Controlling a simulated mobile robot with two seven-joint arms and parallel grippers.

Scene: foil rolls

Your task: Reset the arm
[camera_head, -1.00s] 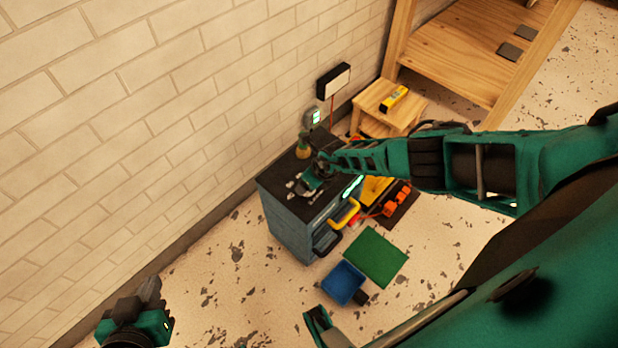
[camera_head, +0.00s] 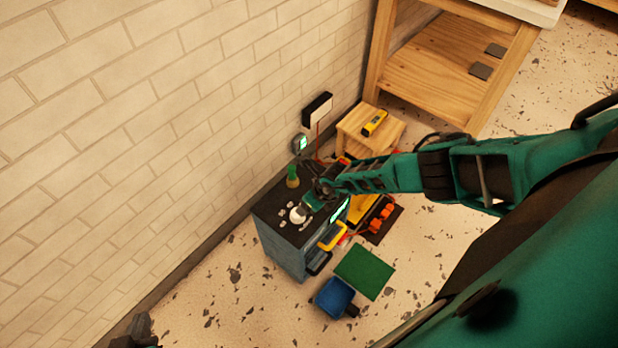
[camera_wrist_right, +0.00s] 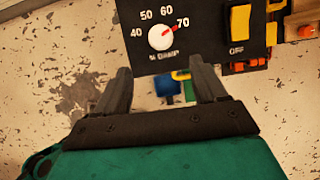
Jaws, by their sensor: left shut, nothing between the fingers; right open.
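My left gripper (camera_head: 142,326) is at the bottom left edge of the head view, shut and empty, partly cut off by the frame. It is over the floor, apart from everything. My right arm (camera_head: 400,172) reaches in from the right, and its gripper (camera_head: 314,200) is small over the top of a dark cabinet (camera_head: 280,246). In the right wrist view the right gripper (camera_wrist_right: 160,66) is open with nothing between its fingers. A black dial panel (camera_wrist_right: 200,48) with a white knob (camera_wrist_right: 161,37) and an OFF switch lies beyond the fingertips.
A round white thing (camera_head: 297,214) and a green and yellow item (camera_head: 292,176) are on the cabinet. A green mat (camera_head: 364,271) and blue bin (camera_head: 334,298) lie in front. A wooden stool (camera_head: 365,133) and wooden shelf (camera_head: 460,75) stand behind. A brick wall (camera_head: 130,150) runs along the left.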

